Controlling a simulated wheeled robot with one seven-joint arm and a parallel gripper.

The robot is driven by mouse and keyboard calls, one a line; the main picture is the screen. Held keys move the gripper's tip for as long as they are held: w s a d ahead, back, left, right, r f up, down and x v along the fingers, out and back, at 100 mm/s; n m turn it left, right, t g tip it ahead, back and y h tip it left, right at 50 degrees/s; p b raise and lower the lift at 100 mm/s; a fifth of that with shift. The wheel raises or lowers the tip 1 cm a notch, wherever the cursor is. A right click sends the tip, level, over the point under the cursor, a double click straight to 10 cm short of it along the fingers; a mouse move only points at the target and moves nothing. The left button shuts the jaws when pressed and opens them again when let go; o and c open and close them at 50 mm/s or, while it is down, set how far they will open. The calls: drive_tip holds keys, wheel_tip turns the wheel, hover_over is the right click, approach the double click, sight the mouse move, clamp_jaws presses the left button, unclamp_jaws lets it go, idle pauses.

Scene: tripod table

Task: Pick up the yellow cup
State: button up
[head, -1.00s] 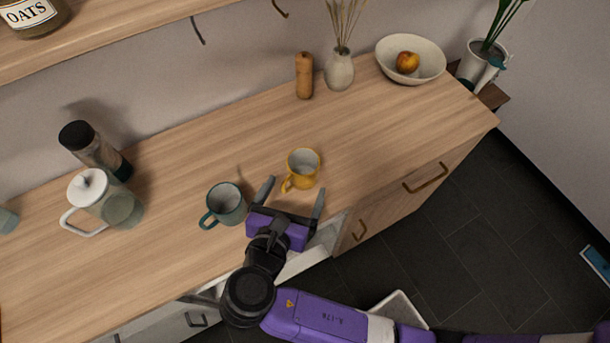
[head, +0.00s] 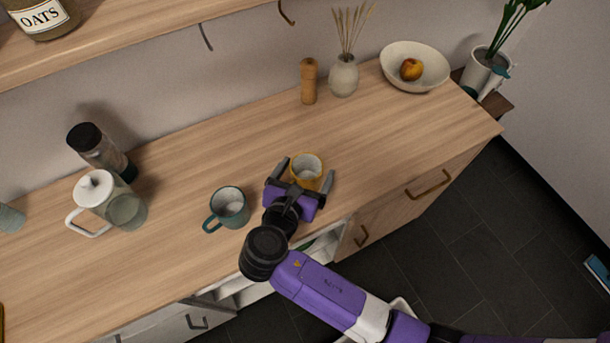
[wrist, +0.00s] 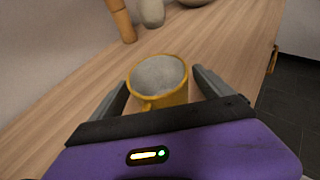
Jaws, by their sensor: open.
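The yellow cup (head: 307,168) stands upright on the wooden counter, its pale inside facing up. It also shows in the wrist view (wrist: 162,85), with its handle at the lower left, towards my gripper. My gripper (head: 305,170) is open, with one finger on each side of the cup. In the wrist view the fingers (wrist: 160,88) are apart, and a gap shows between the cup and the left finger. The cup's near lower side is partly hidden by my gripper's body.
A teal mug (head: 230,207) stands close to the left of my gripper. A glass pitcher (head: 112,204) and a dark-topped bottle (head: 100,152) stand further left. A wooden mill (head: 309,82), a vase (head: 343,77) and a bowl (head: 428,66) with fruit are at the back. The counter right of the cup is clear.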

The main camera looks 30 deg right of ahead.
drive_tip(key=shift+c, duration=0.4)
drive_tip(key=c, duration=1.6)
drive_tip(key=shift+c, duration=0.2)
drive_tip(key=shift+r, duration=0.15)
wheel_tip(320, 180, up, 20)
drive_tip(key=shift+f+p, duration=0.1)
drive_tip(key=shift+p, duration=0.45)
